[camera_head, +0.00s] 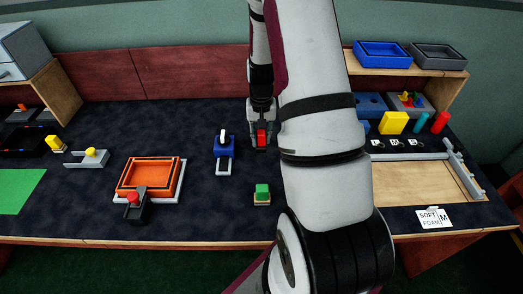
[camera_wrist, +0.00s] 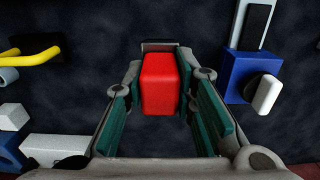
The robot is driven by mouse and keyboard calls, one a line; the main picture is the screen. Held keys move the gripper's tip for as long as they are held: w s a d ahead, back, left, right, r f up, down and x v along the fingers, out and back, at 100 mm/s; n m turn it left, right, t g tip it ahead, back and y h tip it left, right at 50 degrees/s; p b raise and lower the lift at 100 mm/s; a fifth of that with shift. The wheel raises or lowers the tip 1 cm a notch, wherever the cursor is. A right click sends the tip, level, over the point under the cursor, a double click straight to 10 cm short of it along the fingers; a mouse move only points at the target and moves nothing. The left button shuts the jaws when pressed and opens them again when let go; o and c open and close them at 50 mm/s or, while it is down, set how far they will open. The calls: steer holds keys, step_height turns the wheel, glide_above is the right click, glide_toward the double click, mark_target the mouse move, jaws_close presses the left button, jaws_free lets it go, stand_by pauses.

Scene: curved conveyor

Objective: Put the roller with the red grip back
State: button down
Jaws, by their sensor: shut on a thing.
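My gripper (camera_head: 260,128) is low over the dark table mat, left of my own arm link in the head view. It is shut on the red grip (camera_head: 261,138) of the roller. In the wrist view the red grip (camera_wrist: 160,84) is an upright-looking red block between the fingertips (camera_wrist: 160,100) of my gripper. A dark part with a grey edge (camera_wrist: 160,45) shows just beyond it. The rest of the roller is hidden, and I cannot tell whether it touches the mat. The place it belongs to is not identifiable.
A blue fixture with a white lever (camera_head: 223,147) stands close left of my gripper. A green-topped block (camera_head: 262,192) lies nearer the front. An orange tray (camera_head: 178,180) is at left. A shallow wooden tray (camera_head: 410,182) is at right, below a yellow block (camera_head: 393,123). Bare mat lies between.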

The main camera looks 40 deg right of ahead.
steer(key=shift+f, duration=2.8)
steer(key=shift+f, duration=0.1)
steer(key=c, duration=1.3)
jaws_free()
